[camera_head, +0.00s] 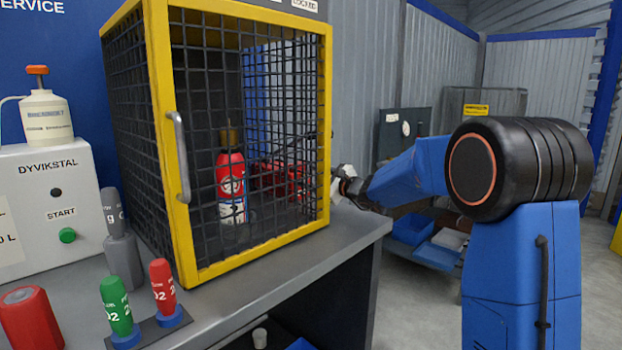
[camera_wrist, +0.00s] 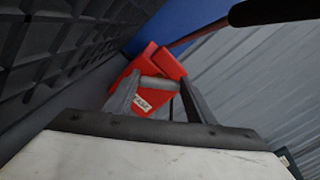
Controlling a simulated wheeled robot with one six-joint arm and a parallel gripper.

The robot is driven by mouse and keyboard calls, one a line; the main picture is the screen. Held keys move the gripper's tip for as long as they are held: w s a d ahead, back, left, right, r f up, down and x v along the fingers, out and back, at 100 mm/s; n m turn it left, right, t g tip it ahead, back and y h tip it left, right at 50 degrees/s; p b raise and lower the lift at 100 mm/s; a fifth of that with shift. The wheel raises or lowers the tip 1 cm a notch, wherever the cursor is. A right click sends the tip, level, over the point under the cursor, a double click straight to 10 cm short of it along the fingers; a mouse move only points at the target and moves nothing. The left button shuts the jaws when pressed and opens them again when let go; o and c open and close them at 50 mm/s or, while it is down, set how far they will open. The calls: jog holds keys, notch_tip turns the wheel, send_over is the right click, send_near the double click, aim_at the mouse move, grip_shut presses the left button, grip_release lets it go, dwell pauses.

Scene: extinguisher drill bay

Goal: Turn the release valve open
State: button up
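My gripper (camera_wrist: 158,98) reaches in beside the right side of the yellow-framed mesh cage, and the head view shows only its wrist end there. In the wrist view its two dark fingers stand apart. A red block-shaped part (camera_wrist: 148,66) with a small pale label lies just beyond and between the fingers. A short grey bar (camera_wrist: 158,84) spans the gap near the fingertips; I cannot tell whether the fingers touch it. Red parts (camera_head: 282,180) also show through the mesh in the head view. I cannot tell for certain which part is the release valve.
The yellow cage frame (camera_head: 158,120) stands on a grey bench (camera_head: 290,275), with a red extinguisher (camera_head: 231,185) inside. In the wrist view, dark mesh (camera_wrist: 55,50) is close on the left and a dark rod (camera_wrist: 275,10) crosses the upper right. Shelving stands behind my arm.

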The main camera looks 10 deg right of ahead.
jog(key=o, duration=0.4)
jog(key=shift+c, duration=0.2)
jog(key=shift+s+d, duration=0.1)
jog(key=v, duration=1.7)
jog(key=shift+s, duration=0.1)
